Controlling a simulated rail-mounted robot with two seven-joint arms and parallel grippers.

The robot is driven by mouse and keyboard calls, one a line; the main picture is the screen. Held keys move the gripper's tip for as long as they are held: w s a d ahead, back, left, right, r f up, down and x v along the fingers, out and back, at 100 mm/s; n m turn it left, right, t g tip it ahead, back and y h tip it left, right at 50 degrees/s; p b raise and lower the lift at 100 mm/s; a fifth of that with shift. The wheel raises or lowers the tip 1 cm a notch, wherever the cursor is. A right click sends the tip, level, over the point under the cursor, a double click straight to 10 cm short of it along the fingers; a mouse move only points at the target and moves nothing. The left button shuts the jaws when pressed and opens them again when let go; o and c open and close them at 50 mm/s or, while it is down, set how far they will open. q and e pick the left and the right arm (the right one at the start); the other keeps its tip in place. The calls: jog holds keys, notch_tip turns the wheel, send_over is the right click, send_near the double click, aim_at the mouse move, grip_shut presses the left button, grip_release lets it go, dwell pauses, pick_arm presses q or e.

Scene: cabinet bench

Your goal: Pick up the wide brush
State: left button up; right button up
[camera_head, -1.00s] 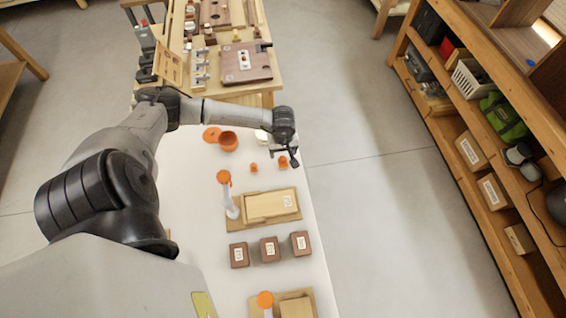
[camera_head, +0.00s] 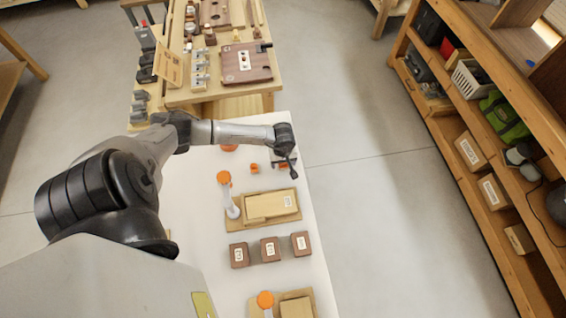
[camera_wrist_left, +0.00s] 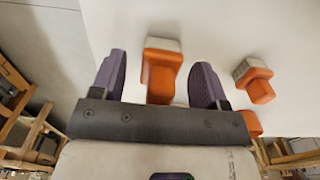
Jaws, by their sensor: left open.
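An orange brush with a pale grey end (camera_wrist_left: 161,80) lies on the white table between the fingers of my left gripper (camera_wrist_left: 158,62) in the left wrist view. It looks the wider of two such brushes. The fingers are open, one on each side of it, and contact cannot be seen. A second orange brush with a grey end (camera_wrist_left: 255,82) lies to the right, outside the fingers. In the head view my left gripper (camera_head: 293,172) is over the table's right edge, and partly hides one small orange piece (camera_head: 283,166). The other orange piece (camera_head: 254,168) stands to its left.
On the white table (camera_head: 205,205) are a wooden board with a pale block (camera_head: 270,206), an orange-topped white item (camera_head: 225,178) and several brown boxes (camera_head: 270,249). A wooden workbench (camera_head: 185,97) stands behind. Shelves (camera_head: 440,125) are at the right, across open floor.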

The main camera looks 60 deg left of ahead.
pick_arm(q)
jog(key=c, duration=1)
jog(key=shift+r, duration=0.55)
jog(key=r, duration=0.2)
jog(key=d+r, duration=0.1)
jog(key=shift+s+r, duration=0.2)
jog(key=shift+r, duration=0.2)
jog(key=s+d+r, duration=0.1)
jog(key=d+r, duration=0.1)
jog(key=d, duration=0.1)
jog(key=s+d+r, duration=0.1)
jog(key=d+r, duration=0.1)
jog(key=d, duration=0.1)
jog(key=s+d+r, duration=0.2)
jog(key=d, duration=0.2)
jog(key=shift+r, duration=0.1)
